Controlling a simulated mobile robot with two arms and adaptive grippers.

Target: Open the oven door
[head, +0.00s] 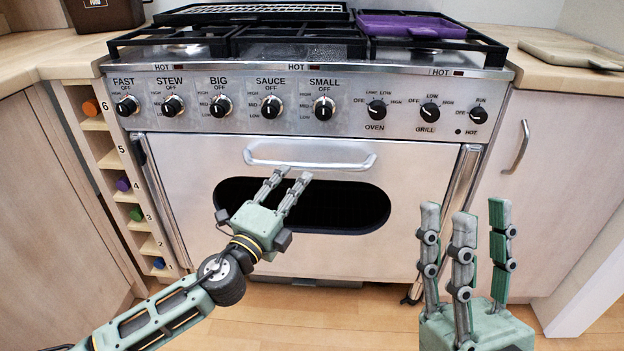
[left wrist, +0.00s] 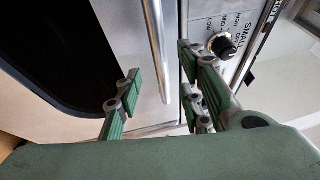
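The oven door (head: 200,165) is a pale metal panel, shut, with a dark oval window (head: 335,212). Its curved bar handle (head: 310,163) runs across the top of the door. My left gripper (head: 290,176) is open, its fingers pointing up toward the handle from just below and in front of it. In the left wrist view, the handle (left wrist: 158,55) passes between the open fingers (left wrist: 155,85). I cannot tell whether they touch it. My right gripper (head: 468,212) is open and empty, fingers upward, at the lower right in front of the cooker.
Black knobs (head: 272,107) line the panel above the door. Black grates and a purple pan (head: 410,25) are on the hob. A cabinet (head: 548,190) stands to the right; a narrow numbered rack (head: 122,185) is to the left. Wooden floor (head: 330,315) lies clear in front.

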